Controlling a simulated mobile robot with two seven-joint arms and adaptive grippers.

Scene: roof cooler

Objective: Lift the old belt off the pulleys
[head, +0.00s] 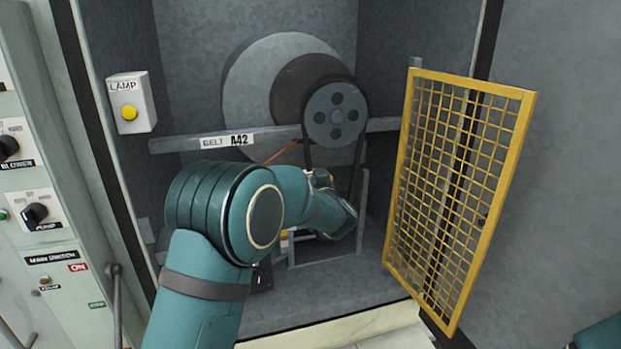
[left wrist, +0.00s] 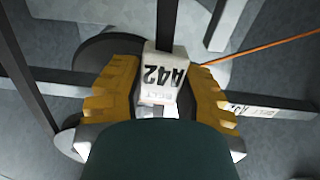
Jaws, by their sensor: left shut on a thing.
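The old belt (head: 358,165) is a dark loop over the grey upper pulley (head: 336,113) in the head view. Its strands run down behind my left arm, and the lower pulley is hidden there. In the left wrist view, the yellow fingers of my left gripper (left wrist: 160,98) stand on both sides of a white A42 label (left wrist: 163,75) on the dark belt strand (left wrist: 167,22), and the gripper is shut on the belt. In the head view my left wrist hides the fingers. My right gripper is not in view.
A yellow mesh guard (head: 460,190) stands swung open at the right. A lamp box (head: 130,105) is on the left wall. A crossbar with a BELT A42 plate (head: 228,140) runs behind my arm. A thin orange line (head: 283,151) slants near the pulley. A switch panel (head: 40,190) is far left.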

